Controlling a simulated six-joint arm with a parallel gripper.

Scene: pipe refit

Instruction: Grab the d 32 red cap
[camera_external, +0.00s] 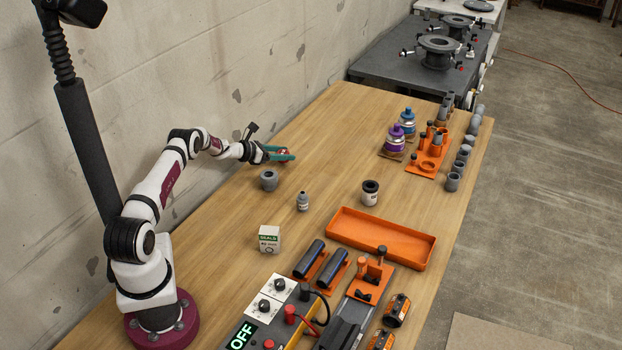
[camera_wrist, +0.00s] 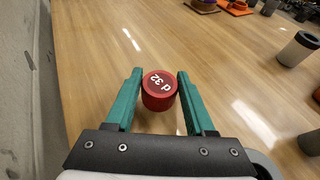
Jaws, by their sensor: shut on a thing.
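The red cap (camera_wrist: 159,90) is a short cylinder with "d 32" in white on its top. In the wrist view it sits between the two green fingers of my gripper (camera_wrist: 157,88), close to the fingertips, and the fingers are shut on it. In the external view my gripper (camera_external: 283,154) is low over the far left part of the table, near the wall. The red cap is mostly hidden by the fingers there. I cannot tell whether the cap touches the table.
A grey fitting (camera_external: 269,181) stands just in front of my gripper. An orange tray (camera_external: 428,251) lies at right. Table behind my gripper is clear.

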